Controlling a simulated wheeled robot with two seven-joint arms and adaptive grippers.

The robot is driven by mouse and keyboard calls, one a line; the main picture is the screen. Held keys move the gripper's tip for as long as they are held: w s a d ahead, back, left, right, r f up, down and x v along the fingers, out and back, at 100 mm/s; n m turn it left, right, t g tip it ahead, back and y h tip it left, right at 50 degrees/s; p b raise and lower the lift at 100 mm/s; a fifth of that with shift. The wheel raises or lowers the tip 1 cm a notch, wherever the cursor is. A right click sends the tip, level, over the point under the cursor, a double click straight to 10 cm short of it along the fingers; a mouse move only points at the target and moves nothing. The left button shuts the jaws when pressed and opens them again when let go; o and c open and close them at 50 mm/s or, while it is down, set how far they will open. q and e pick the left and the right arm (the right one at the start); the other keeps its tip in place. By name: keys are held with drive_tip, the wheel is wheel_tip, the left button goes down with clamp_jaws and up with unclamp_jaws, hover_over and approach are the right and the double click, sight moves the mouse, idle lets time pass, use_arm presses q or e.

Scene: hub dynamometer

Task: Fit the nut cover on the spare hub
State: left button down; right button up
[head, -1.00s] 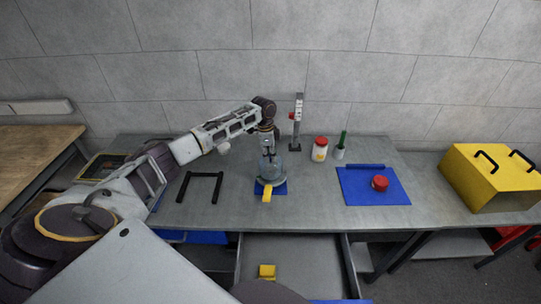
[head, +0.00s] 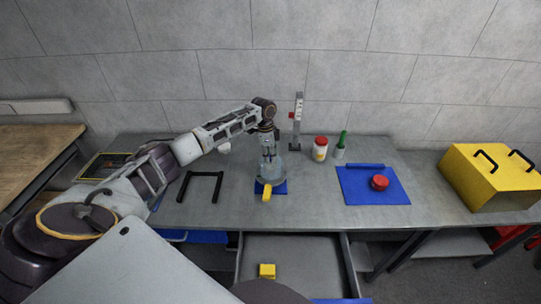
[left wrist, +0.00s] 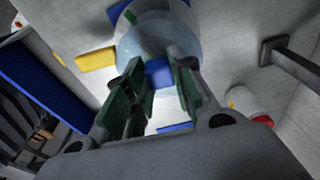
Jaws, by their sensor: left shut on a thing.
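My left gripper (head: 268,152) points down over a pale blue-grey domed piece (head: 271,174) on a small blue mat (head: 281,188). A yellow tab (head: 267,192) sticks out at its near side. In the left wrist view the gripper (left wrist: 160,80) has a small blue piece (left wrist: 160,72) between its fingertips, with the pale dome (left wrist: 150,38) just beyond. I cannot tell whether the blue piece is the nut cover or is joined to the dome. A red round piece (head: 380,182) sits on a larger blue mat (head: 360,192) at the right. My right gripper is not in view.
A black U-shaped frame (head: 202,186) lies left of the dome. A post (head: 297,120), a red-lidded jar (head: 320,150) and a green-handled holder (head: 340,150) stand behind. An open drawer (head: 300,262) holds a yellow block (head: 267,271). A yellow box (head: 490,178) stands far right.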

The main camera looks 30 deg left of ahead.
use_arm(q)
drive_tip(key=shift+f, duration=0.45)
drive_tip(key=c, duration=1.5)
unclamp_jaws()
drive_tip(key=shift+r, duration=0.15)
wheel_tip(320, 180, up, 11)
drive_tip(key=a, duration=0.1)
drive_tip(key=shift+s, duration=0.35)
drive_tip(key=shift+a+f, duration=0.1)
drive_tip(key=shift+f, duration=0.15)
idle(0.8)
